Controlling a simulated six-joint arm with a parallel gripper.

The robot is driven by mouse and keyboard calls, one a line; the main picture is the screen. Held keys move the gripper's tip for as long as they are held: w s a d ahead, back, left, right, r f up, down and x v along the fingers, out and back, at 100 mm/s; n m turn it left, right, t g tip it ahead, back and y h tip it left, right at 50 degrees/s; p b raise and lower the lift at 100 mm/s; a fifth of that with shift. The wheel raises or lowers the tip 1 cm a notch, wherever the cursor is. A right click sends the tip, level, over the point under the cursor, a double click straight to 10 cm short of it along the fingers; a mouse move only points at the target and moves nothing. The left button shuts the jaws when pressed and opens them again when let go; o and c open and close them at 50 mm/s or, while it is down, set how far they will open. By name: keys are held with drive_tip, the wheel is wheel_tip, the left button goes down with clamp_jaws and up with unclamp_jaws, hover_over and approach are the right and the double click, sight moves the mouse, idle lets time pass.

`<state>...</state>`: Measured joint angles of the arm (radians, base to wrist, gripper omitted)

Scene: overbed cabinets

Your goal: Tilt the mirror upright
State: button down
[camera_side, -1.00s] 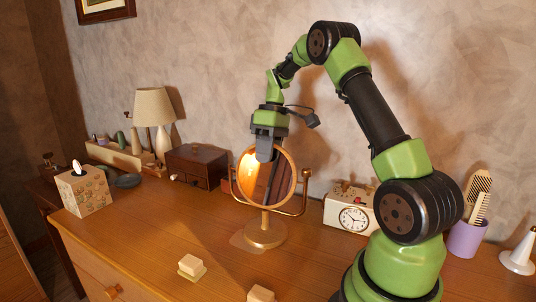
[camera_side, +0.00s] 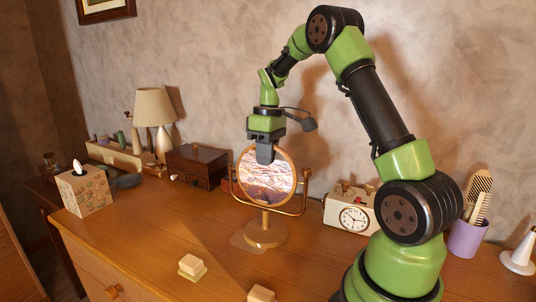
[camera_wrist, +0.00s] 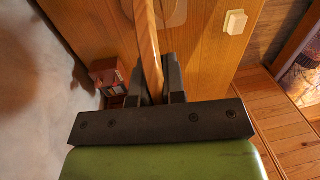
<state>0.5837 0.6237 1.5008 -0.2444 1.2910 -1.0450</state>
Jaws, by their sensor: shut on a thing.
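A round mirror (camera_side: 267,183) in a wooden rim hangs in a U-shaped yoke on a round base (camera_side: 265,235) on the dresser top. In the side view its glass faces the camera and shows a bright, streaky reflection. My gripper (camera_side: 265,158) comes down from above and is shut on the top of the mirror's rim. In the wrist view the rim shows nearly edge-on as a wooden strip (camera_wrist: 148,45) running between the two dark fingers (camera_wrist: 155,85). The exact tilt of the mirror is hard to judge.
A clock box (camera_side: 350,210) stands right of the mirror. A dark wooden box (camera_side: 196,166), a lamp (camera_side: 155,110) and a tissue box (camera_side: 84,191) stand to the left. Small pale blocks (camera_side: 191,265) lie in front. A purple cup (camera_side: 466,238) holds brushes at right.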

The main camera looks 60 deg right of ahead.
drive_tip(key=shift+a+h, duration=0.15)
drive_tip(key=shift+h, duration=0.15)
drive_tip(key=c, duration=1.2)
unclamp_jaws()
drive_tip(key=r, duration=1)
drive_tip(key=shift+d, duration=0.4)
